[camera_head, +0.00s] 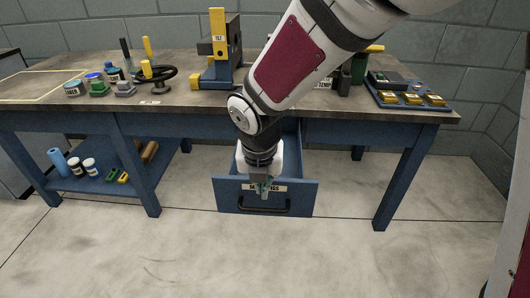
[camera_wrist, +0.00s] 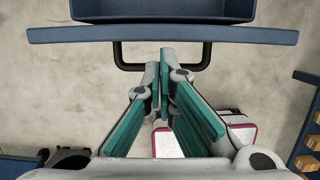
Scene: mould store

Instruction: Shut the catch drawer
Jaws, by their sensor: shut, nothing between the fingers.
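The catch drawer (camera_head: 300,200) is blue and stands pulled out under the workbench. Its front carries a pale label, partly hidden by my gripper, and a black bar handle (camera_head: 250,208). In the wrist view the drawer's front edge (camera_wrist: 100,34) crosses the top, with the handle (camera_wrist: 122,58) just below it. My gripper (camera_head: 264,190) points down at the drawer front, over the label and above the handle. In the wrist view its teal-padded fingers (camera_wrist: 162,68) are closed together and hold nothing. I cannot tell whether they touch the drawer.
The workbench (camera_head: 190,98) holds a handwheel (camera_head: 157,77), a blue-and-yellow stand (camera_head: 218,70), small jars, and a blue tray (camera_head: 431,107) with yellow blocks. A lower shelf (camera_head: 95,184) at left holds more jars. The right bench leg (camera_head: 393,190) stands apart from the drawer. The floor in front is clear.

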